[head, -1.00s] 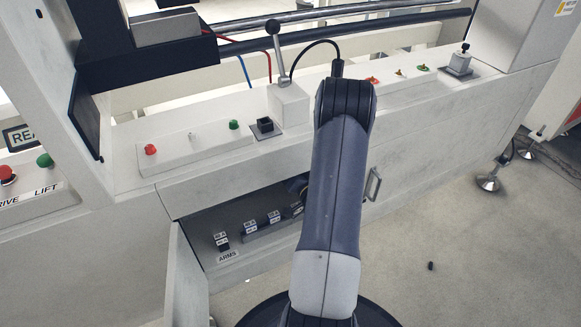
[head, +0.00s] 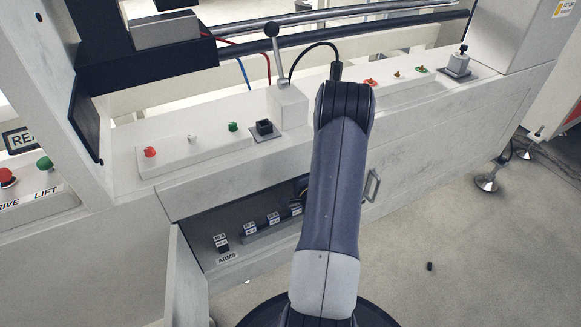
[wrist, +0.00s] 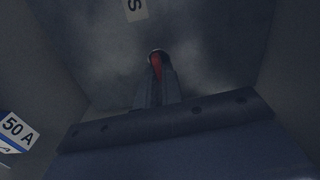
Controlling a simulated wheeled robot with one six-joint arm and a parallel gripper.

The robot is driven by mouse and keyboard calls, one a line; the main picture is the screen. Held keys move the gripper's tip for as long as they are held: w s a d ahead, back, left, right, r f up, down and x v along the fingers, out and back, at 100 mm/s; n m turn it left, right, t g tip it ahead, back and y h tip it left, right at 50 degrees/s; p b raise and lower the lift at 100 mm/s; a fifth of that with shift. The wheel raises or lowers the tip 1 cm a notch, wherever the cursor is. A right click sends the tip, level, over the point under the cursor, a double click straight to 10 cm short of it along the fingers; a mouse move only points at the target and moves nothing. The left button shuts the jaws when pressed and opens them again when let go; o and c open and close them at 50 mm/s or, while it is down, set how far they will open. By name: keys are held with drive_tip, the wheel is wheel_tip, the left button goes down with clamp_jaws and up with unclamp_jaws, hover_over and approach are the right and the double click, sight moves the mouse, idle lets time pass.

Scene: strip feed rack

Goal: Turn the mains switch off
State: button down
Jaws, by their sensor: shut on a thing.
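In the wrist view my gripper (wrist: 157,75) reaches into the dim cabinet with its two fingers close together. They are shut on a narrow red part, the handle of the mains switch (wrist: 157,64). Only a bit of the red shows between the fingertips, so I cannot read the switch's position. In the head view my arm hides the gripper and the switch; the arm reaches down into the open cabinet under the bench.
A white label (wrist: 135,9) ending in "S" is on the cabinet's back. A "50 A" label (wrist: 14,131) is at the left. Several breakers (head: 250,228) sit left of my arm, above an "ARMS" label (head: 227,257). The cabinet door (head: 187,280) hangs open at left.

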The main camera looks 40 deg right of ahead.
drive_tip(key=shift+f+m, duration=0.1)
drive_tip(key=shift+m, duration=0.6)
drive_tip(key=c, duration=1.6)
unclamp_jaws()
drive_tip(key=shift+o, duration=0.2)
drive_tip(key=shift+s, duration=0.15)
drive_tip(key=p+v, duration=0.2)
drive_tip(key=v, duration=0.8)
drive_tip(key=shift+s, duration=0.3)
drive_tip(key=b+x, duration=0.2)
drive_tip(key=x, duration=0.9)
drive_tip(key=shift+s+a, duration=0.1)
drive_tip(key=shift+s, duration=0.05)
